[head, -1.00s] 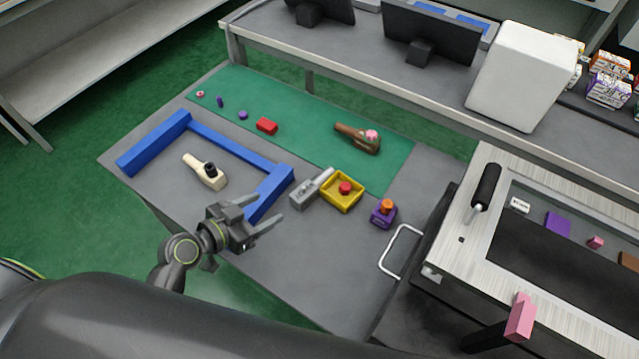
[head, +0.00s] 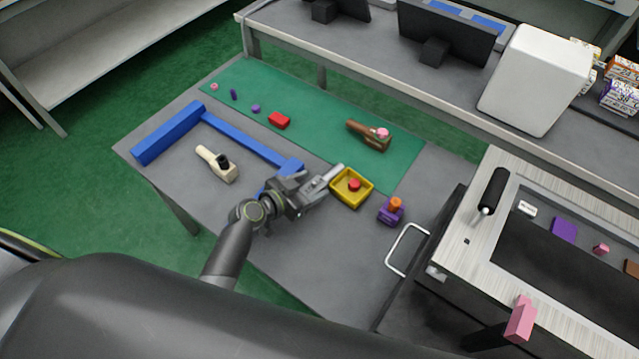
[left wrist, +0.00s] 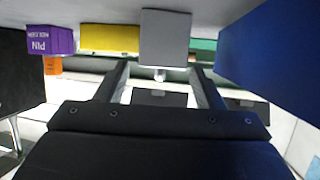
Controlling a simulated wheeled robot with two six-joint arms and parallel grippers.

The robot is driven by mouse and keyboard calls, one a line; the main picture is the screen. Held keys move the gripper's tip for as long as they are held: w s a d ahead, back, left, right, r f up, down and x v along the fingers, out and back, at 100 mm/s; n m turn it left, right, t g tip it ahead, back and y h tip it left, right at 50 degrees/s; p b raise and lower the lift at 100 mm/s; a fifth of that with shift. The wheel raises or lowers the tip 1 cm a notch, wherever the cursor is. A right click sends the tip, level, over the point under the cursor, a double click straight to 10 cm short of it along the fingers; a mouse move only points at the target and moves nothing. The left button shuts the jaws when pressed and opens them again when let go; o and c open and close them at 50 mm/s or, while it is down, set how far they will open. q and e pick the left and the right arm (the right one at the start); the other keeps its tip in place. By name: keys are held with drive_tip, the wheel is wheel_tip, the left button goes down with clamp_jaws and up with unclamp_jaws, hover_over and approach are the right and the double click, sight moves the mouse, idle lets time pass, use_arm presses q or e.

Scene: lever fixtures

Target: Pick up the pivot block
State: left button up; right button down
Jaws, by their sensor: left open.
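The grey block, which I take to be the pivot block (left wrist: 165,38), stands just beyond and between my left fingertips (left wrist: 159,72) in the left wrist view. In the head view my left gripper (head: 318,186) is over its spot and hides most of it. The left jaws are open, with the grey block not clasped. A yellow tray (head: 366,200) with a red knob (head: 354,184) sits just right of the gripper. A purple block (head: 390,215) with an orange top is further right; the left wrist view shows PIN on it (left wrist: 50,40). My right gripper is not in view.
A blue frame (head: 170,133) lies left of the gripper, one end close to it, with a cream-handled tool (head: 216,163) inside. A red block (head: 279,120) and a brown item (head: 368,137) lie on the green mat (head: 320,130). The front tabletop is clear.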

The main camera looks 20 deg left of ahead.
sight(318, 184)
use_arm(q)
drive_tip(key=shift+x, duration=1.2)
drive_tip(key=c, duration=1.2)
